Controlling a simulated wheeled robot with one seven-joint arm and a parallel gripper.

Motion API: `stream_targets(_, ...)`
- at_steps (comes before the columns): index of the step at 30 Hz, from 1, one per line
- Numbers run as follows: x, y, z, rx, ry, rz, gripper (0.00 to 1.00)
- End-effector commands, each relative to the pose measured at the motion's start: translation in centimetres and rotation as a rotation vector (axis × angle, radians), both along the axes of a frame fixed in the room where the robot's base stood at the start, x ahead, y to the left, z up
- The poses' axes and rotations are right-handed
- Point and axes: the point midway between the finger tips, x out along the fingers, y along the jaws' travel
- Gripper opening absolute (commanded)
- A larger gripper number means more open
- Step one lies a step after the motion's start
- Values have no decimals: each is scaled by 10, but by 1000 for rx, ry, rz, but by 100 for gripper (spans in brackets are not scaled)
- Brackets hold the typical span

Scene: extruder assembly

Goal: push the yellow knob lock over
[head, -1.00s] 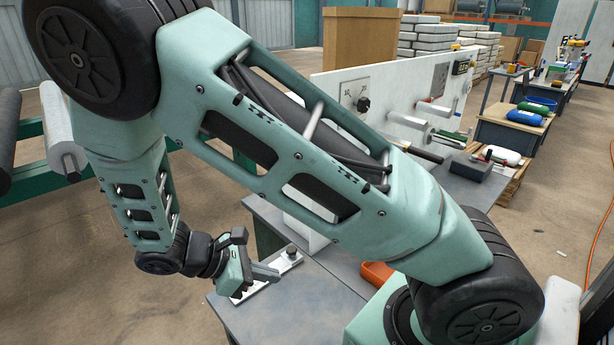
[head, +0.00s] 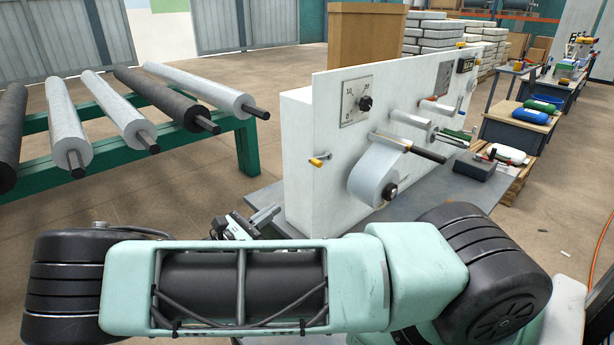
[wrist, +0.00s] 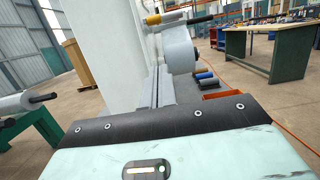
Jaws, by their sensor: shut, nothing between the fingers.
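The yellow knob lock (head: 319,160) sticks out from the left edge of the machine's white front panel (head: 335,100), below the dial. In the wrist view a yellow knob (wrist: 153,19) shows near the top, beside the roll. My gripper (head: 265,216) is low in front of the machine's lower left corner, below and left of the knob and apart from it. It is shut and empty. My forearm hides part of it and the bench below. In the wrist view only the teal and black gripper body shows, not the fingertips.
A white film roll (head: 374,174) on a spindle projects from the panel right of the knob. A dial (head: 357,100) sits above. A green rack with several long rollers (head: 190,88) stands at the left. A dark box (head: 474,167) rests on the bench at right.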

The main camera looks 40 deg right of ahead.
Motion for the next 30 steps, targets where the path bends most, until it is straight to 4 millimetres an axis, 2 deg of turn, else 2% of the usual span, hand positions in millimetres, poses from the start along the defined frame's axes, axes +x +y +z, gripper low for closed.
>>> stream_targets(6, -1, -2, 1, 2, -1, -2, 0)
stream_targets(10, -2, -13, 5, 1, 0, -4, 0)
stream_targets(14, -3, -34, 12, 0, 1, -6, 0)
stream_targets(24, -7, -102, 27, 1, 1, -5, 0)
stream_targets(27, -7, -108, 42, 3, -1, -3, 0)
stream_targets(30, -8, -114, 50, 2, -1, -3, 0)
